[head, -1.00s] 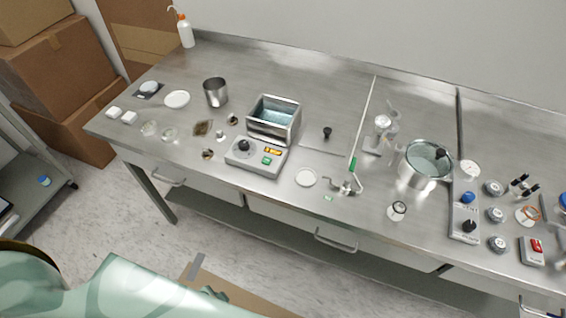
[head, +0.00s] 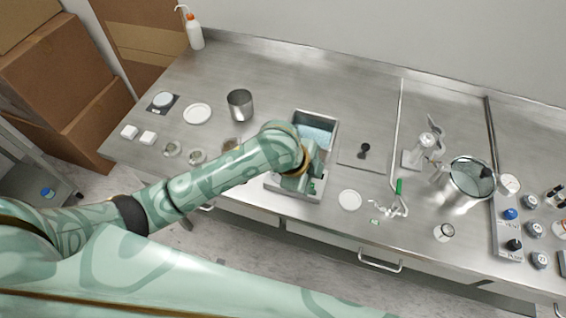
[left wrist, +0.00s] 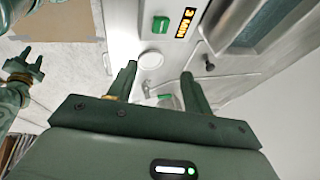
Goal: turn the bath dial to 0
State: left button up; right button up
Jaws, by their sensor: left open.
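The metal water bath (head: 331,135) stands on the steel bench in the head view, and its corner shows at the upper right of the left wrist view. My left gripper (left wrist: 160,85) is open and empty over the box. My right gripper (left wrist: 30,58) shows at the wrist view's left edge, its fingers apart.
A white dish (head: 349,200), a green-handled valve (head: 398,187) and a black knob (head: 363,150) lie right of the bath. A steel beaker (head: 240,104) stands left of it. A pot (head: 468,182) and several dials are farther right.

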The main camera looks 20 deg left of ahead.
pick_arm(q)
jog(key=w+a+r+m+g+y, duration=0.45)
jog(key=a+r+m, duration=0.25)
jog(key=a+r, duration=0.2)
jog(key=shift+t, duration=0.45)
jog(key=f+b, duration=0.1)
jog(key=f, duration=0.4)
jog(key=f+b, duration=0.1)
jog(key=f, duration=0.4)
jog(key=f+b, duration=0.2)
jog(key=f, duration=0.2)
jog(key=shift+w+d+f, duration=0.1)
jog(key=shift+w+f, duration=0.15)
jog(key=shift+f, duration=0.65)
jog(key=c, duration=1)
